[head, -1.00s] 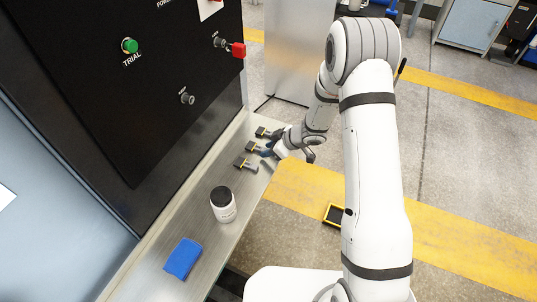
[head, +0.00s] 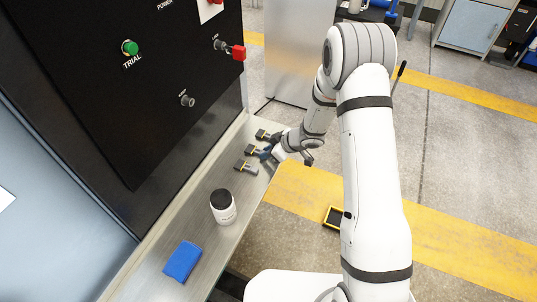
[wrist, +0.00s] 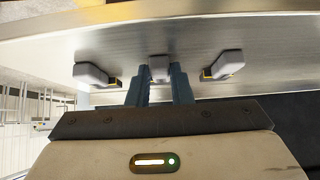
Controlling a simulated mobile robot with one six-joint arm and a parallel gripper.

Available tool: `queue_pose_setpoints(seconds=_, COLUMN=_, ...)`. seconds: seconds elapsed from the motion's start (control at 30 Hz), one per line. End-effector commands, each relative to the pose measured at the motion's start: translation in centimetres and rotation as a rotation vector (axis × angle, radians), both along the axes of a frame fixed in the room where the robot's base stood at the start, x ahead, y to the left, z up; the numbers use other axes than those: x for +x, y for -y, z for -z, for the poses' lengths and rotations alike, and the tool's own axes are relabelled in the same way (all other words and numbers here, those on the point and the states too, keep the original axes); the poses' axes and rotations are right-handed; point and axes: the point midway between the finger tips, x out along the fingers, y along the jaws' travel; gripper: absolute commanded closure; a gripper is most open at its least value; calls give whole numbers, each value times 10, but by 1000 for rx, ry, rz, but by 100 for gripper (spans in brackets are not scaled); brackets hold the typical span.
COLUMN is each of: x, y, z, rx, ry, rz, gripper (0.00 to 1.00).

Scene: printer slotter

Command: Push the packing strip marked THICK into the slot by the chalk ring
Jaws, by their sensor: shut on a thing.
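Three small dark pieces with yellow marks lie in a row on the metal shelf: the far one (head: 263,134), the middle one (head: 252,150) and the near one (head: 245,166). No THICK marking can be read on any of them. My gripper (wrist: 159,82) has its blue fingers on either side of the middle piece's grey end (wrist: 158,67), shut on it at the shelf. In the head view my gripper (head: 267,152) reaches in from the right. The grey ends of a left piece (wrist: 92,74) and a right piece (wrist: 225,65) flank it. I see no slot or chalk ring.
A white jar with a dark lid (head: 223,206) and a blue cloth or pad (head: 183,260) are nearer on the shelf (head: 205,232). A black panel (head: 120,90) with a green button and red-tagged key rises behind. A yellow-edged black item (head: 334,217) lies on the floor.

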Motion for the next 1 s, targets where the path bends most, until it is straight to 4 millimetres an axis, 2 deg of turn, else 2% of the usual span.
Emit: queue_pose_setpoints(seconds=1.0, x=0, y=0, z=-8, rx=0, ry=0, rz=0, gripper=100)
